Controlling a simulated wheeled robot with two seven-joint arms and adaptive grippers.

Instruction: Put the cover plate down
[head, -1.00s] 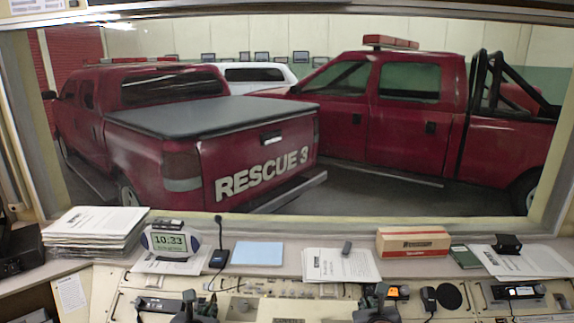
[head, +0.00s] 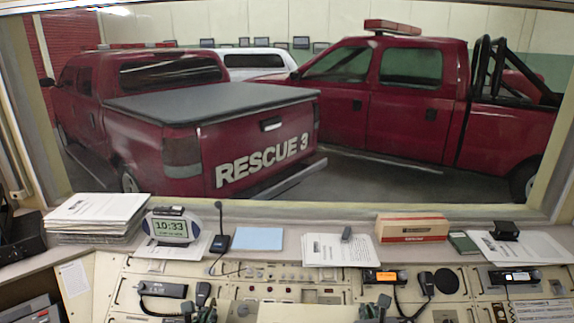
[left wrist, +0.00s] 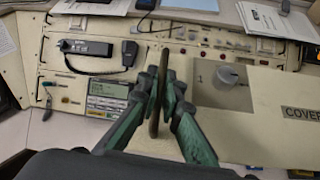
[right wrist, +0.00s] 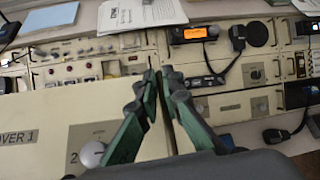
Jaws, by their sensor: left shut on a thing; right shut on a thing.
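The cover plate is a beige panel; in the left wrist view its right part reads "COVER" (left wrist: 280,135), and in the right wrist view its left part shows (right wrist: 45,155). A grey square with a round knob shows beside the numeral 1 in the left wrist view and the numeral 2 in the right. In the head view only the plate's far strip (head: 300,314) shows at the bottom edge. My left gripper (head: 206,313) is shut at its left end and my right gripper (head: 373,311) at its right end. Whether the plate touches the console is hidden.
The sloped console has switches, a corded handset (head: 203,293) and an orange-lit radio (head: 383,277) around the plate. Papers (head: 335,250), a clock (head: 172,230), a desk microphone (head: 220,240) and a long box (head: 412,228) stand on the ledge behind. A window lies beyond.

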